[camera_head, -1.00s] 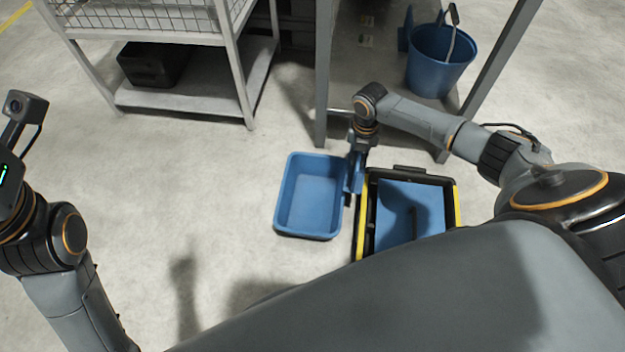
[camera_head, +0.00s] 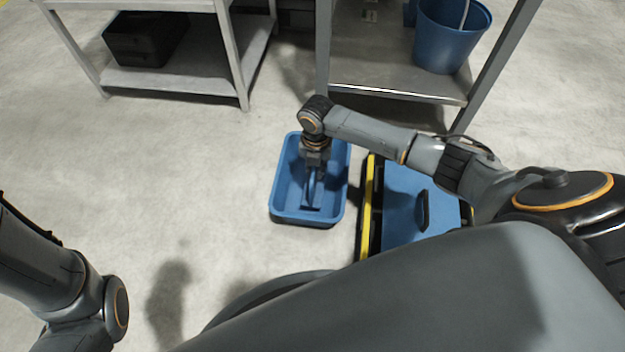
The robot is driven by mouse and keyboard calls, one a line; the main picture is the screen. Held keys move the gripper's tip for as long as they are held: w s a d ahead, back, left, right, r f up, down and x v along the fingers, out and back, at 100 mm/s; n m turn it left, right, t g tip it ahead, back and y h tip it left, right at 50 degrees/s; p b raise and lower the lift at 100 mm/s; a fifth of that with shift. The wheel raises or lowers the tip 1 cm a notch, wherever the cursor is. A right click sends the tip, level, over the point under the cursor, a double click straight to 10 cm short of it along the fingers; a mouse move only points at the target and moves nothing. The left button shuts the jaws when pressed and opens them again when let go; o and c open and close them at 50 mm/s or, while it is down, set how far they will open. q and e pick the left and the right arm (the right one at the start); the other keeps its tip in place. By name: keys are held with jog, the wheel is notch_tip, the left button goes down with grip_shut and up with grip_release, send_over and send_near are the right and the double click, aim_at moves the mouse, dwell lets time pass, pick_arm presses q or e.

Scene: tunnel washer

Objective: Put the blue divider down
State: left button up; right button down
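My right gripper (camera_head: 314,185) points down inside a blue tray (camera_head: 277,195) on the floor. It looks shut on the blue divider (camera_head: 312,190), a thin upright blue piece partly hidden by the fingers. The divider is low in the tray; whether it touches the tray's bottom I cannot tell. My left arm shows at the lower left, but its gripper is out of view.
A black and yellow case (camera_head: 367,205) with a blue panel and dark handle stands right of the tray, partly hidden by my body. Metal shelves (camera_head: 240,75) stand behind, with a blue bucket (camera_head: 445,40) at the upper right. The floor left of the tray is clear.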

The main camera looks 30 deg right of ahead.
jog(key=shift+a+f, duration=0.2)
jog(key=shift+f, duration=0.05)
jog(key=f+b, duration=0.3)
jog(key=shift+w+a+f, duration=0.1)
jog(key=shift+a+f, duration=0.15)
jog(key=shift+f, duration=0.1)
jog(key=shift+r, duration=0.15)
jog(key=c, duration=1.9)
grip_release()
jog(key=o, duration=0.4)
jog(key=shift+o, duration=0.2)
